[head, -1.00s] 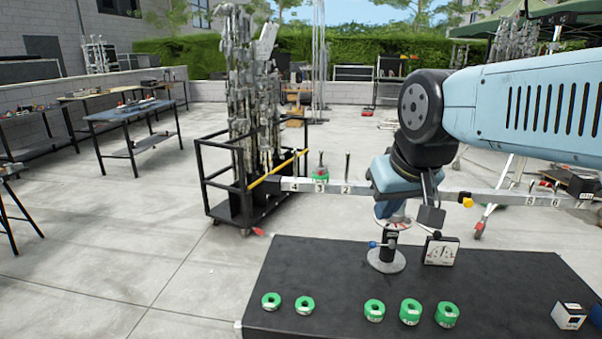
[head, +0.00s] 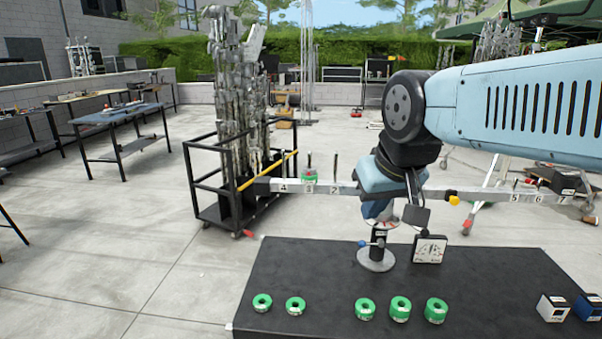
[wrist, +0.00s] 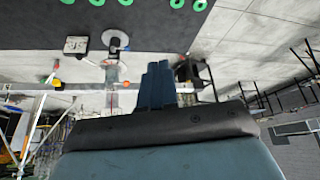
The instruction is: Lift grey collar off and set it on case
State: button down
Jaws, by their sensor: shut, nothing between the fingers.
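A long pale balance bar (head: 470,197) with numbered pegs crosses the head view above a black case (head: 300,270). A green collar (head: 309,177) sits around the peg at mark 3 on the bar's left arm. A small grey and red piece shows above it; I cannot tell surely that it is the grey collar. My gripper (head: 379,209) hangs at the bar's middle, right of that peg. In the wrist view its dark blue fingers (wrist: 157,80) are together and empty. The upper part of the bar's stand (head: 376,255) is partly hidden.
Several green collars (head: 400,308) lie along the case's front. A dial box (head: 430,249) stands beside the stand, and white (head: 552,308) and blue (head: 587,307) boxes sit at the right. A black cart (head: 215,205) stands behind. The case top has bare room left of the stand.

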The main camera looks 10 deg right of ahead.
jog(key=c, duration=1.7)
grip_release()
jog(key=shift+o, duration=0.5)
jog(key=shift+w+r, duration=0.25)
jog(key=o, duration=0.6)
jog(key=w+r, duration=0.3)
jog(key=w, duration=0.5)
jog(key=shift+d+r, duration=0.2)
jog(key=shift+r, duration=0.05)
jog(key=o, duration=0.6)
jog(key=w+r, duration=0.2)
jog(key=w, duration=0.9)
jog(key=shift+d+m+g, duration=0.25)
jog(key=shift+m+g, duration=0.05)
jog(key=shift+m, duration=0.1)
jog(key=w, duration=0.7)
jog(key=w+f, duration=0.1)
jog(key=w, duration=0.3)
jog(key=shift+d, duration=0.2)
jog(key=m, duration=0.1)
send_near(310, 168)
jog(key=a+v, duration=0.1)
jog(key=v, duration=0.4)
jog(key=shift+g+h, duration=0.3)
jog(key=x, duration=1.3)
jog(key=shift+w+d+f, duration=0.1)
jog(key=shift+w+f, duration=0.15)
jog(key=shift+w, duration=0.3)
